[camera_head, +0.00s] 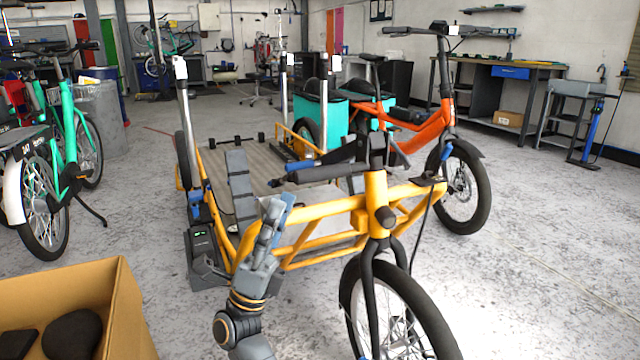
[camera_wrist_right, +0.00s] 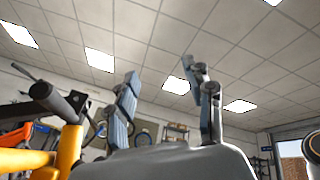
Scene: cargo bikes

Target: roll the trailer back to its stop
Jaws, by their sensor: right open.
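A yellow-framed cargo vehicle (camera_head: 318,210) stands in the middle of the head view, with a flat ribbed deck (camera_head: 225,165) and a spoked front wheel (camera_head: 400,315). I cannot tell for certain whether this is the trailer. On the far part of the deck is a black bar with small wheels (camera_head: 236,141); I cannot tell whether it is the stop. My right gripper (camera_head: 275,215) is upright beside the yellow frame, with its fingers apart and nothing seen between them. In the right wrist view its two fingers (camera_wrist_right: 162,92) stand apart below the ceiling. My left gripper is not in view.
A dark handlebar (camera_head: 325,173) crosses above the yellow frame. An orange bike (camera_head: 380,110) stands behind, near teal boxes (camera_head: 318,118). Teal bikes (camera_head: 60,150) stand at left. A cardboard box (camera_head: 125,310) is at lower left. Floor at right is clear.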

